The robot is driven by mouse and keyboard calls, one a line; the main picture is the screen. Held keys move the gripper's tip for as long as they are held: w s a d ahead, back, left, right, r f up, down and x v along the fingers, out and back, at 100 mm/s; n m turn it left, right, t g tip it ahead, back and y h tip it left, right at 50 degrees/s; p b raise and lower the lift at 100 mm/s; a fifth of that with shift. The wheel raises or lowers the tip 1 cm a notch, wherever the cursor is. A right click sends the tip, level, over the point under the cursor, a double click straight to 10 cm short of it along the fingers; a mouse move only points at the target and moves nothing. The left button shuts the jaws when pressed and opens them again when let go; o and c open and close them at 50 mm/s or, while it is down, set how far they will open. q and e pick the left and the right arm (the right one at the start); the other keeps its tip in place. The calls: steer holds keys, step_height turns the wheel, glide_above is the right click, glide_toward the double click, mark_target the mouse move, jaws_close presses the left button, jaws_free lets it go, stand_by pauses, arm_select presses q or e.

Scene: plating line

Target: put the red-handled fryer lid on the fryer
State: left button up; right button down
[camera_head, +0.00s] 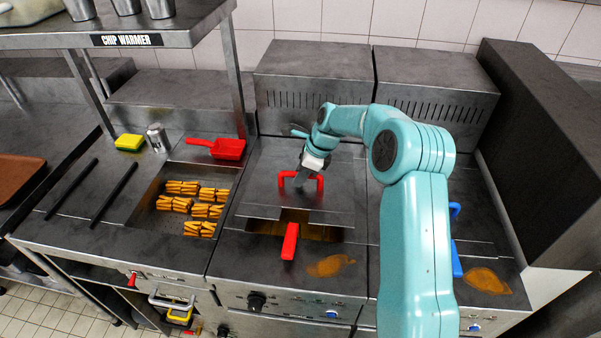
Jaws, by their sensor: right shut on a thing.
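The fryer lid is a flat grey metal plate (335,203) with a red bar handle (320,183) on top. My right gripper (301,183) is shut on that handle, reaching in from the right. The lid lies flat over the back of the fryer (235,262), at or just above its top; I cannot tell whether it touches. In front of the lid's edge, part of the fryer opening (322,232) shows brown oil. A red basket handle (290,241) sticks out forward from the opening. My left gripper is not in view.
A second fryer with blue handles (456,262) stands to the right, partly behind my arm. Chips (200,210) lie in a tray on the left, with a red scoop (216,148) and a yellow-green sponge (129,142). Orange spills (330,266) mark the front edge. A shelf (185,38) overhangs the left.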

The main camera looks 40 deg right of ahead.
steer(key=shift+w+d+f+b, duration=0.1)
steer(key=shift+w+f+b, duration=0.25)
steer(key=shift+f, duration=0.45)
steer(key=shift+w+f, duration=0.1)
steer(key=shift+f, duration=0.25)
steer(key=shift+s+a+f+b, duration=0.3)
steer(key=shift+s+f+b, duration=0.15)
steer(key=shift+b, duration=0.45)
steer(key=shift+d+f, duration=0.1)
steer(key=shift+f, duration=0.15)
steer(key=shift+w+d+f+b, duration=0.1)
steer(key=shift+w+f+b, duration=0.1)
steer(key=shift+f, duration=0.25)
steer(key=shift+w+f+b, duration=0.1)
steer(key=shift+f+b, duration=0.1)
steer(key=shift+f, duration=0.3)
steer(key=shift+s, duration=0.3)
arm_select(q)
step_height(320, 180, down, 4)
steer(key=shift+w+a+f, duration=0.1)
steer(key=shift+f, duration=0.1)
arm_select(e)
steer(key=shift+w+f, duration=0.15)
steer(key=shift+w, duration=0.05)
